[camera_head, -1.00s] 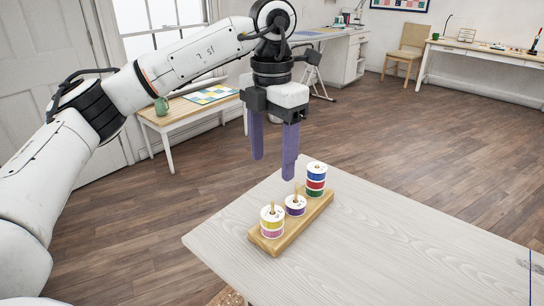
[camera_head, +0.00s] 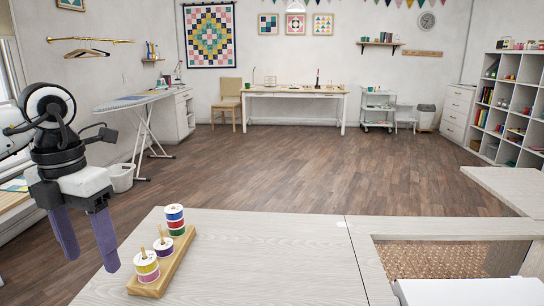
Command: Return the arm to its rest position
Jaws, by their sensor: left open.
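My left gripper (camera_head: 88,245) hangs at the left of the head view with its purple fingers pointing down. Its fingers are apart and nothing is between them. It is to the left of the wooden spool rack (camera_head: 160,272), clear of it in the picture. The rack stands on the pale table (camera_head: 270,262) near its left edge. Its front peg holds a spool with yellow and pink bands (camera_head: 146,268). The middle peg holds a purple spool (camera_head: 163,246). The back peg holds a stack of blue, red and green spools (camera_head: 175,220). My right gripper is not in view.
The table top right of the rack is bare. Farther right is a recessed opening (camera_head: 430,258) with a woven bottom and a white surface (camera_head: 468,292) in front. Across the open wood floor (camera_head: 270,175) stand an ironing board (camera_head: 135,101), a chair (camera_head: 229,95) and a desk (camera_head: 295,91).

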